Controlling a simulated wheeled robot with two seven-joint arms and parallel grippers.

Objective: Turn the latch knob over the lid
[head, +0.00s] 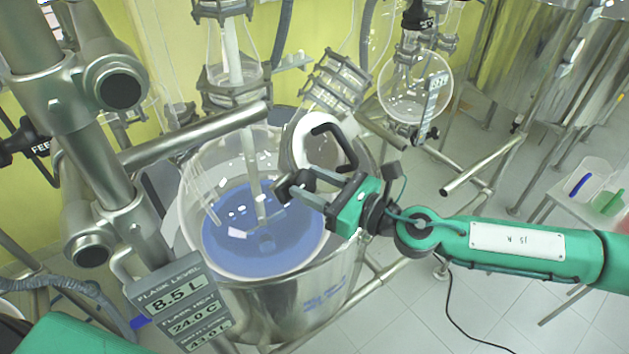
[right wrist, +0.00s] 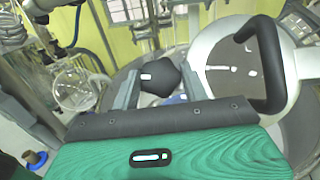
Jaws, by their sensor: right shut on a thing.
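The latch knob (head: 294,183) is a dark rounded knob at the right rim of the glass reactor vessel. My right gripper (head: 306,190) reaches in from the right and is shut on it. In the right wrist view the black knob (right wrist: 160,77) sits between the two fingers (right wrist: 160,88). The round pale lid (head: 303,145) with a black bar handle (head: 345,148) stands tilted just behind the gripper. In the right wrist view the lid (right wrist: 228,70) is right of the knob. The fingers partly hide the knob in the head view. My left gripper is out of view.
The glass vessel (head: 205,180) holds blue liquid and a stirrer shaft. A display panel (head: 178,298) and thick steel frame tubes (head: 85,150) crowd the left. A round glass flask (head: 412,88) hangs at the back. A small table with trays (head: 590,185) stands at right.

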